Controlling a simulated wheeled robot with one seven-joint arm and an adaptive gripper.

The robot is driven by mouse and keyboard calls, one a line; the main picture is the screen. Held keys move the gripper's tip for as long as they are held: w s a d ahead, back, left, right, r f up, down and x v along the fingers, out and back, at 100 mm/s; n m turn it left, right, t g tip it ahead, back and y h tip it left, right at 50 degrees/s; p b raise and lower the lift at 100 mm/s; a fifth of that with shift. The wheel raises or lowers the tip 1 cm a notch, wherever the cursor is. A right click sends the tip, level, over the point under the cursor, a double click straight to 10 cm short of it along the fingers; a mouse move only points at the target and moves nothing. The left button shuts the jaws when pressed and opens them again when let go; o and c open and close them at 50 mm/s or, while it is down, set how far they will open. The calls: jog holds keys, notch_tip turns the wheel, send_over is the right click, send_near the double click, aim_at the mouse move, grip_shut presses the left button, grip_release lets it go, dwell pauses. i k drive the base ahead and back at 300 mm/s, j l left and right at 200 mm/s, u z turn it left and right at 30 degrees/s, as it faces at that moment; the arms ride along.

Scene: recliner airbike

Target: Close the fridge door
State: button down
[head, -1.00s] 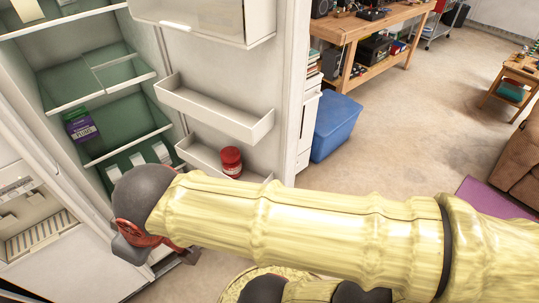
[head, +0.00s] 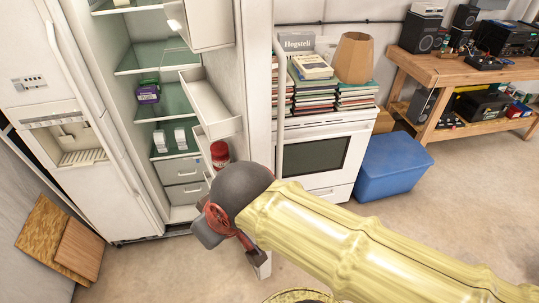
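The fridge's right door (head: 258,90) stands open, its inner side with white door bins (head: 212,108) turned toward the compartment. A red-lidded jar (head: 219,154) sits in a lower bin. The open compartment shows glass shelves (head: 165,106) and drawers (head: 183,168). The fridge's left door (head: 75,110), with a dispenser, is shut. My gripper (head: 249,246) hangs low in front of the open door's lower part, pointing down. My arm's grey joint hides part of the door. I cannot tell whether the gripper touches the door or how its fingers are set.
Behind the door stand a white stove (head: 325,158) with stacked books (head: 354,92), a blue bin (head: 393,167) and a wooden workbench (head: 450,70). Wooden boards (head: 62,240) lean at the left. The floor (head: 440,205) at the right is clear.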

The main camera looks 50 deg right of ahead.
aim_at(230, 95)
jog(key=l, duration=0.5)
jog(key=k+l+u, duration=0.1)
jog(key=l, duration=0.9)
jog(key=i+l+u, duration=0.1)
jog(key=l, duration=0.95)
jog(key=k, duration=0.15)
jog(key=k+l+z, duration=0.2)
